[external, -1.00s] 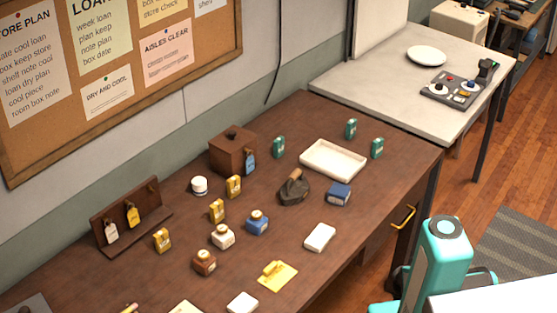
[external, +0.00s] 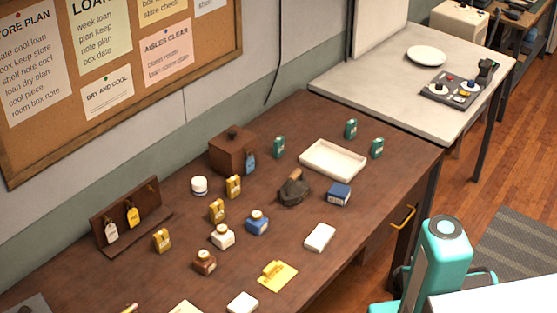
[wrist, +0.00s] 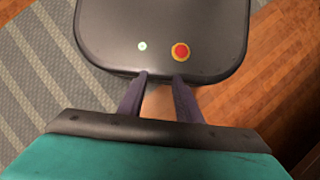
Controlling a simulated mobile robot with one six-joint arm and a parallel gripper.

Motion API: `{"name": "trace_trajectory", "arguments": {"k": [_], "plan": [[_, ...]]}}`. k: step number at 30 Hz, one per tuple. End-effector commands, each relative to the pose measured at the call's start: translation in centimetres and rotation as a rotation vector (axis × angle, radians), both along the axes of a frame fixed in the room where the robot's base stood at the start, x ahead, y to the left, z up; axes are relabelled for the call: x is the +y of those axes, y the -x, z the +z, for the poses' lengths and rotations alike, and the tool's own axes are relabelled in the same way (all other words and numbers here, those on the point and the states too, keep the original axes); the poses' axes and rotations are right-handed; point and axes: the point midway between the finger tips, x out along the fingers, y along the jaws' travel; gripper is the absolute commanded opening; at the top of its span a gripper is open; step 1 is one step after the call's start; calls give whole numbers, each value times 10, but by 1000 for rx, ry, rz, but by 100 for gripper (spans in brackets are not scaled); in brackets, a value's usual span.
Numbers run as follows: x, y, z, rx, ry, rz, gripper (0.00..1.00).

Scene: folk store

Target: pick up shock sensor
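I cannot tell for sure which item is the shock sensor. Small upright teal items stand on the brown table: one (external: 279,147) by the wooden box, one (external: 351,128) behind the white tray and one (external: 377,148) to its right. Small yellow items stand further left, one (external: 233,186), one (external: 217,210) and one (external: 162,240). My gripper (wrist: 160,80) shows in the wrist view with its two dark fingers apart and nothing between them. It points down over my own base and the floor, away from the table. The external view does not show its fingers.
The brown table (external: 350,230) also holds a white tray (external: 334,174), a wooden box (external: 232,150), a dark iron (external: 293,189), a blue box (external: 339,194), several small jars and a wooden tag rack (external: 130,218). A pale table (external: 390,70) stands behind. The brown table's right front is fairly clear.

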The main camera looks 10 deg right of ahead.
Motion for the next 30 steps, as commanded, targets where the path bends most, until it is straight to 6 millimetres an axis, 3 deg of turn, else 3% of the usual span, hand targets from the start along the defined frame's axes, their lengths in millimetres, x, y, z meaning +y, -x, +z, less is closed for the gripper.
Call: {"name": "trace_trajectory", "arguments": {"k": [2,6,15,19,23,30], "plan": [[0,0,0,0,0,0,33],[0,0,0,0,0,0,57],[0,0,0,-1,0,0,58],[-3,-11,2,-22,2,-7,58],[-10,-40,6,-82,10,-23,58],[-44,-136,30,-280,41,-76,58]]}}
